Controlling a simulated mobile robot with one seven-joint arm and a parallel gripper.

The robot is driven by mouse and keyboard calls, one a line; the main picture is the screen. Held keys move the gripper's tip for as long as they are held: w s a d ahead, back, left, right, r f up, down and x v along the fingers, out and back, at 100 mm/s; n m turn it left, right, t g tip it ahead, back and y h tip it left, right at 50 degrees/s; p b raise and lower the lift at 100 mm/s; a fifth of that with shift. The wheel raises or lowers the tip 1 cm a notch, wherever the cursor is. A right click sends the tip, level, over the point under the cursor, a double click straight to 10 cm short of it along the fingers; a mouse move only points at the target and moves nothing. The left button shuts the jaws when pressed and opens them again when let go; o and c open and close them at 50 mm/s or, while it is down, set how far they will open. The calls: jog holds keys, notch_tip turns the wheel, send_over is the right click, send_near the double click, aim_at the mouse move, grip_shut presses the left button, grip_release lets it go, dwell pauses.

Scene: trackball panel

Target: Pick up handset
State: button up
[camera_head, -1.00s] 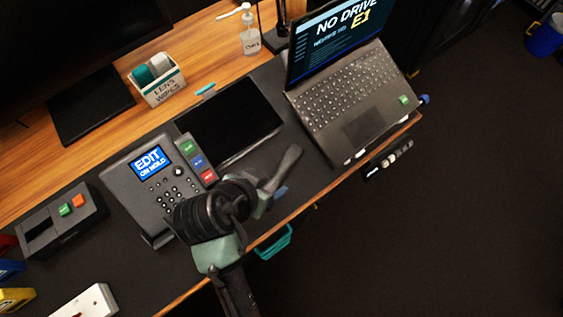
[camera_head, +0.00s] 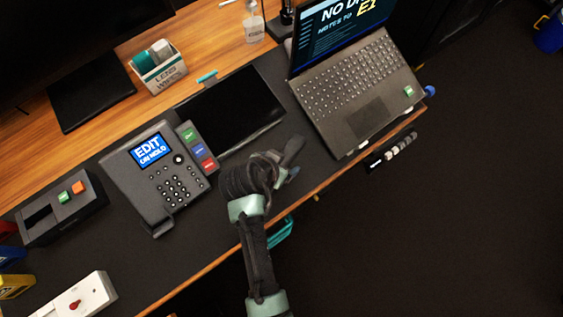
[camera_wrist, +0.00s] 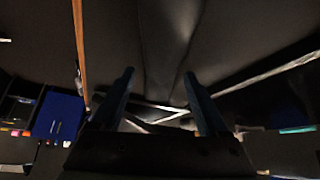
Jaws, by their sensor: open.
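The dark grey handset (camera_head: 292,150) lies on the black desk mat, right of the desk phone base (camera_head: 158,178) and left of the laptop. My arm and wrist hide its near end. My gripper (camera_head: 284,176) is at that near end, close to the desk's front edge. In the wrist view the two fingers of my gripper (camera_wrist: 160,98) stand apart with a gap between them. A long dark shape (camera_wrist: 165,40) runs down toward this gap; it looks like the handset, but the picture is too dark to be sure. I cannot tell whether the fingers touch it.
The open laptop (camera_head: 360,95) stands to the right, and a black tablet (camera_head: 230,112) lies behind the handset. A button box (camera_head: 60,207) is at the left. A teal basket (camera_head: 282,232) is below the front edge.

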jog(key=shift+c, duration=0.3)
grip_shut()
dwell(0.3)
